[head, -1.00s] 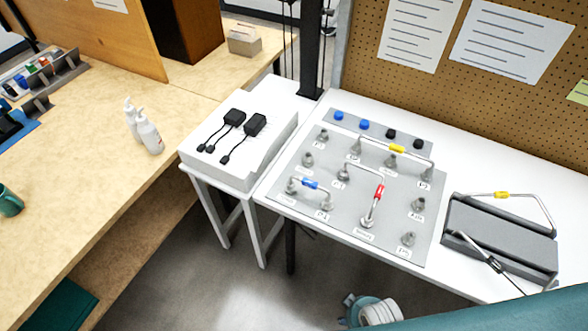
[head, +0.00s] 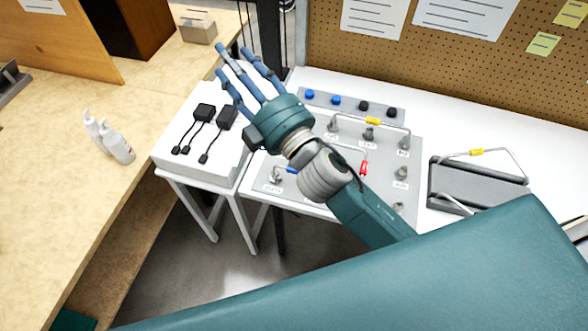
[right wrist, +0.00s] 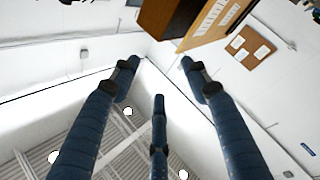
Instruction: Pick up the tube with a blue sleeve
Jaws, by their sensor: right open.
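The tube with a blue sleeve (head: 291,170) is on the grey fitting board (head: 413,150). Only a bit of its sleeve and left end shows in the head view; my right wrist hides the rest. My right gripper (head: 235,62) is a hand with blue fingers, open and empty. It is raised above and to the left of the board in the picture, fingers pointing up and away from the tube. In the right wrist view its spread fingers (right wrist: 158,75) have nothing between them, with wall and ceiling behind. My left gripper is not in view.
Tubes with a red sleeve (head: 364,168) and a yellow sleeve (head: 372,121) are also on the board. A dark grey rack (head: 448,205) with another yellow-sleeved tube (head: 477,152) stands at right. A white box (head: 175,158) with black plugs stands left.

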